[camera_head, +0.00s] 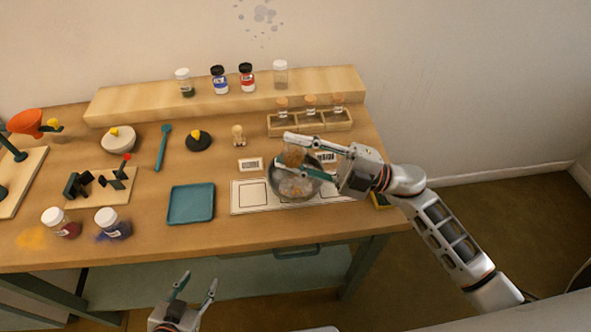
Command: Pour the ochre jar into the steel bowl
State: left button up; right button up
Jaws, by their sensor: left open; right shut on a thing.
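The steel bowl (279,190) stands on the white mat with printed squares, at the right of the table. My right gripper (298,155) comes in from the right and is shut on a jar with brown-orange contents, the ochre jar (291,157). It holds the jar over the bowl, and the jar looks tilted. Some brownish stuff shows in the bowl; the fingers and jar hide part of its inside. My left gripper (199,281) is open and empty, in front of the table's front edge.
A teal tray (191,219) lies left of the mat (240,208). A rack (351,124) with corked jars stands behind the bowl. Several jars stand on the back shelf (135,108). Two white-lidded jars stand front left beside spilled pigment (32,238). Two label cards lie near the bowl.

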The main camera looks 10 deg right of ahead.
jog(key=shift+s+a+r, duration=0.1)
jog(key=shift+s, duration=0.05)
pick_arm(q)
jog(key=shift+s+a+f, duration=0.1)
jog(key=shift+s+a, duration=0.1)
jog(key=shift+s, duration=0.1)
jog(key=shift+s+a, duration=0.1)
jog(key=shift+a+p, duration=0.15)
jog(key=shift+p, duration=0.15)
pick_arm(e)
jog(key=shift+w+m, duration=0.2)
jog(key=shift+m, duration=0.1)
pick_arm(q)
jog(key=shift+s+a, duration=0.15)
jog(key=shift+s, duration=0.05)
jog(key=shift+a, duration=0.1)
jog(key=shift+s+a, duration=0.15)
jog(key=shift+s, duration=0.05)
pick_arm(e)
jog(key=shift+r+m, duration=0.1)
jog(key=shift+m, duration=0.2)
pick_arm(q)
jog(key=shift+s+a, duration=0.25)
jog(key=shift+a, duration=0.2)
pick_arm(e)
jog(key=shift+w+m+t, duration=0.1)
jog(key=shift+m+t, duration=0.2)
